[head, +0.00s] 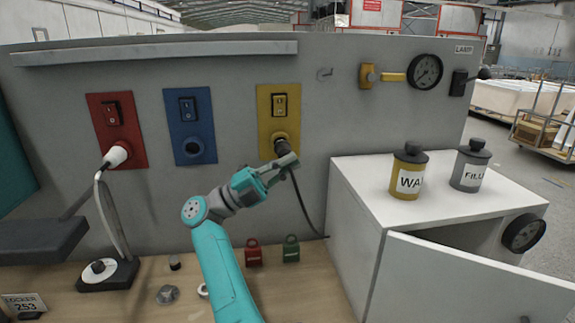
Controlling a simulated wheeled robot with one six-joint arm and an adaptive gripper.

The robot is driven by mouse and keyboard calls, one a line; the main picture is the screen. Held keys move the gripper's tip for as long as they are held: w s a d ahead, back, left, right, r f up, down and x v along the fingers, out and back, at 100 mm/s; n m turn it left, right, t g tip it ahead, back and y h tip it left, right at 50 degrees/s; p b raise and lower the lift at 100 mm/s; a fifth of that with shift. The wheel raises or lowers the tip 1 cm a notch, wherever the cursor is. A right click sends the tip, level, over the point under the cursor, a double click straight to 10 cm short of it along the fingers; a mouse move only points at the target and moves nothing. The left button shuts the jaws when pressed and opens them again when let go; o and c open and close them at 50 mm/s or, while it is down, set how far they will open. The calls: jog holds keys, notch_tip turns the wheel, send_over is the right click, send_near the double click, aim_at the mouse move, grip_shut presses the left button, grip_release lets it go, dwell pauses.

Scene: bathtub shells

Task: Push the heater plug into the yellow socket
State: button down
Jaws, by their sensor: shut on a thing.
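The yellow socket (279,110) is a plate on the grey wall panel, with a dark rocker switch at its top. The dark heater plug (283,147) is at the plate's lower part, its front end at the round opening. A black cable (302,205) hangs from the plug down to the bench. The gripper and plug hide the opening, so I cannot tell how deep the plug sits.
A red socket (104,104) holds a white plug (116,155); a blue socket (189,106) is empty. A white cabinet (355,220) with an open door (470,285) stands right, bearing yellow (407,172) and grey (469,165) bottles. Red (253,254) and green (291,251) padlock-like items stand below.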

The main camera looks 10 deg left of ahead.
jog(key=shift+w+a, duration=0.2)
jog(key=shift+w, duration=0.45)
jog(key=shift+w+a, duration=0.15)
jog(key=shift+w, duration=0.5)
dwell(0.6)
jog(key=c, duration=1.2)
grip_release()
jog(key=shift+a, duration=0.1)
jog(key=shift+v, duration=3.7)
